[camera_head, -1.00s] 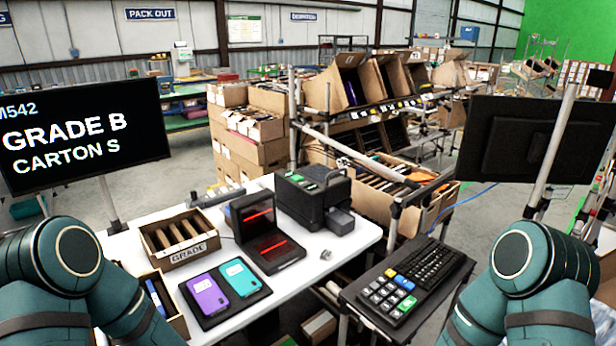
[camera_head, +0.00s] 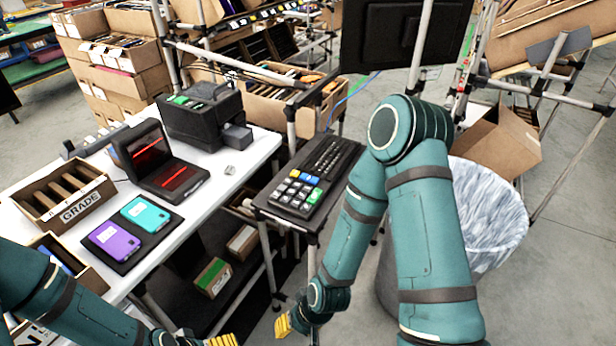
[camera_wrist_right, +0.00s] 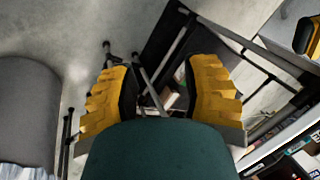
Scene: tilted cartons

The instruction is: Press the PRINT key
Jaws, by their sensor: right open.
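A black keyboard (camera_head: 326,158) lies on a small stand right of the white table. Its near end has a keypad with white, blue, yellow and one green key (camera_head: 314,195); no key lettering is readable, so I cannot tell which says PRINT. My right gripper (camera_head: 288,322) hangs low, below and in front of the keyboard, not touching it. In the right wrist view its yellow fingers (camera_wrist_right: 161,92) are spread, with nothing between them. My left gripper (camera_head: 222,340) shows only as a yellow tip at the bottom edge; its opening is hidden.
The white table (camera_head: 232,170) holds a black printer-like machine (camera_head: 205,118), a scanner with red lines (camera_head: 165,165), a GRADE box (camera_head: 65,195), and purple and teal phones on a dark tray. A lined bin (camera_head: 488,215) stands right. A monitor back (camera_head: 400,35) rises behind the keyboard.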

